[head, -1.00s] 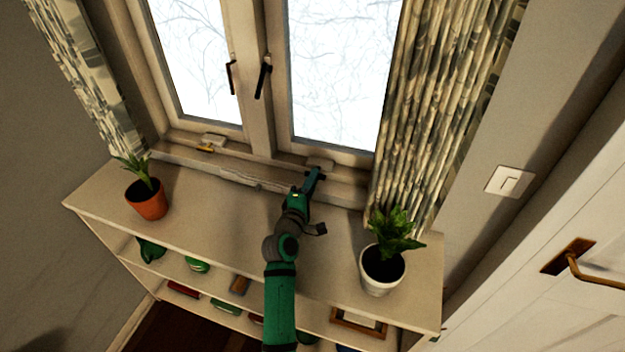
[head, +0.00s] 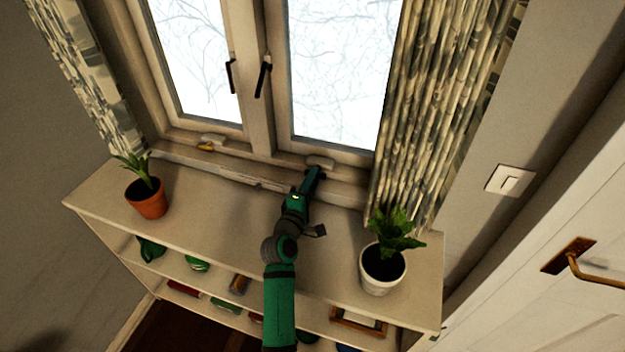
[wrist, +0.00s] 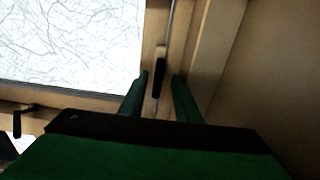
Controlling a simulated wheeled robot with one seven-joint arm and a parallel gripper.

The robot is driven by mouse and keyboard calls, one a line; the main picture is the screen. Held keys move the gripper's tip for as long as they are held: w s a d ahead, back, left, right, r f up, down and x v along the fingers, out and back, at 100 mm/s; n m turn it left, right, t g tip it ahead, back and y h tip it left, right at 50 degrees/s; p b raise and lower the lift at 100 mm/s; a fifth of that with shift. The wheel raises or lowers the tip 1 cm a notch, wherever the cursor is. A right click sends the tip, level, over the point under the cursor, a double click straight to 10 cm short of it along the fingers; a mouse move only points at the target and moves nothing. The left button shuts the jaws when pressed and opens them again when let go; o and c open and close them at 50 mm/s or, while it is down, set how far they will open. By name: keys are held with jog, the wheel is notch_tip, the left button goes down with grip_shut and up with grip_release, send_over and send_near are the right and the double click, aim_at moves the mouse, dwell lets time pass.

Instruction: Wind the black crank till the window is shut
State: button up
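The window (head: 281,143) has two glazed panes; the right pane's frame stands above my gripper (head: 315,172). I cannot tell from these views how far the right pane is from shut. My gripper reaches the sill below that pane, by a pale crank housing (head: 320,162). In the wrist view, a slim black upright piece, apparently the crank (wrist: 160,72), shows between the two green fingertips of my gripper (wrist: 160,77). The fingers are apart, with a gap on each side of it. The arm hides the crank in the head view.
A terracotta pot plant (head: 148,197) stands at the shelf's left, and a white pot plant (head: 382,268) stands close right of my arm. A patterned curtain (head: 440,100) hangs right of the window. Two dark handles (head: 263,79) (head: 231,76) sit on the middle frames.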

jog(key=v, duration=1)
jog(key=shift+a, duration=0.1)
